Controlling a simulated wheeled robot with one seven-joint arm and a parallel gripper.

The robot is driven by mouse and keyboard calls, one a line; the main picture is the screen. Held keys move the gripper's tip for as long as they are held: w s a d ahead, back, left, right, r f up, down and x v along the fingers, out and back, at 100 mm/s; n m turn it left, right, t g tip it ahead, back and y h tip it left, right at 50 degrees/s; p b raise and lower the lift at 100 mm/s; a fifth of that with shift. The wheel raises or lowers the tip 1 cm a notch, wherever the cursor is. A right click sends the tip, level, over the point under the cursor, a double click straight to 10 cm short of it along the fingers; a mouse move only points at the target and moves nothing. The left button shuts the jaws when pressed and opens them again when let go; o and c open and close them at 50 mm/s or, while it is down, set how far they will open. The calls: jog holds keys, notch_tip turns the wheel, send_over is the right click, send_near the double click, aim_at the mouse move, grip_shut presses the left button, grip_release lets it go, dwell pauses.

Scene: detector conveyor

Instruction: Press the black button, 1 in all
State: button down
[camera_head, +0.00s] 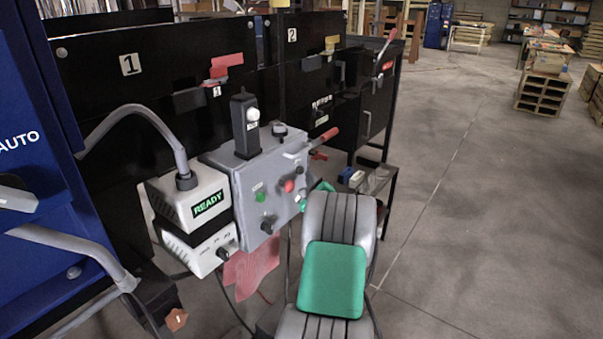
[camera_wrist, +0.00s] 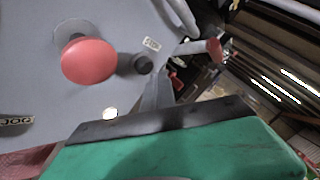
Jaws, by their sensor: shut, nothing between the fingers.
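The black button (camera_head: 300,170) is a small round knob on the grey control panel (camera_head: 240,180), just above and right of the red button (camera_head: 289,186). In the wrist view the black button (camera_wrist: 142,64) stands right of the big red button (camera_wrist: 88,61), below a small white label. My gripper (camera_wrist: 160,82) shows in the wrist view as narrow grey fingers beyond a green and dark body. The fingers are shut and empty, with tips just right of and below the black button. Whether they touch it, I cannot tell. In the head view my arm mostly hides the gripper.
A red-handled lever (camera_head: 325,134) sticks out from the panel's upper right, close to the black button. A green button (camera_head: 261,197) and a black knob (camera_head: 268,224) are lower left. A white READY box (camera_head: 190,200) stands left. Open floor (camera_head: 460,220) lies right.

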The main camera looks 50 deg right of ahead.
jog(key=s, duration=0.1)
jog(key=s+b, duration=0.1)
jog(key=s, duration=0.1)
jog(key=s+b, duration=0.1)
jog(key=s, duration=0.1)
jog(key=shift+d, duration=0.25)
dwell(0.7)
